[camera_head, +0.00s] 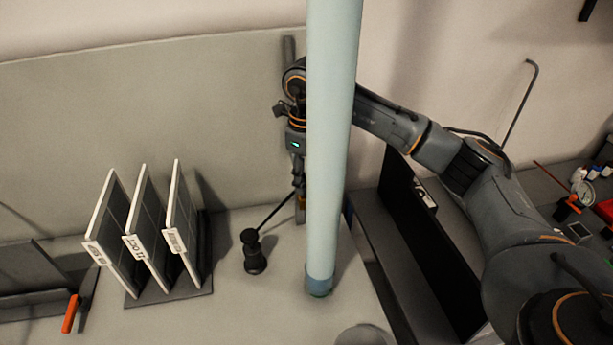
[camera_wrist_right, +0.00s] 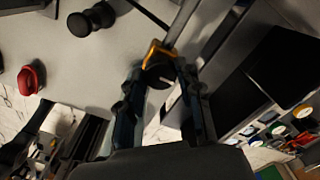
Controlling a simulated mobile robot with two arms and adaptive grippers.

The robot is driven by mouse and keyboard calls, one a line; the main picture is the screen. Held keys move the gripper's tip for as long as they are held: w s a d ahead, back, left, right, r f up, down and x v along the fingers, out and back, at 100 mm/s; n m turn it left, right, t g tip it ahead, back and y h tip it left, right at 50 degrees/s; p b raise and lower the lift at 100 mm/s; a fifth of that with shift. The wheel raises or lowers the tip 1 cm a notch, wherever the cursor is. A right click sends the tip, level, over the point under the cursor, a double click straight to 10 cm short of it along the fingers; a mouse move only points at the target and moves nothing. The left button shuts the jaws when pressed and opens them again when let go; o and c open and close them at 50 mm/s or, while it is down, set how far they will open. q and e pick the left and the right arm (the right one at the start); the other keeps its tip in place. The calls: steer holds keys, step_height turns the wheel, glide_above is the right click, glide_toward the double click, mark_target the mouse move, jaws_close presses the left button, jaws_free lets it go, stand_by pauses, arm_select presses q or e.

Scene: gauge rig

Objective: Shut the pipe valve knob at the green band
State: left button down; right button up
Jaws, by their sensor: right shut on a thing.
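My right gripper (camera_head: 299,182) reaches behind a pale blue upright column and points down, partly hidden by it. In the right wrist view its two fingers (camera_wrist_right: 160,80) are closed on the sides of a dark round knob (camera_wrist_right: 159,72) with a white pointer mark on its face. An orange-yellow collar (camera_wrist_right: 153,48) sits beside the knob, on a thin grey pipe (camera_wrist_right: 183,22). The collar is a small orange patch (camera_head: 301,201) in the head view. I cannot make out a green band near the knob. My left gripper is not in view.
The pale blue column (camera_head: 333,130) stands in front of my right gripper. A black pawn-shaped object (camera_head: 254,252) with a thin rod stands left of it. A rack with three white-edged panels (camera_head: 145,225) is further left. An orange-handled tool (camera_head: 71,313) lies at far left.

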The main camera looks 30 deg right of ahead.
mark_target(307, 181)
steer(key=o, duration=1.1)
steer(key=shift+o, duration=0.2)
step_height(307, 181, up, 12)
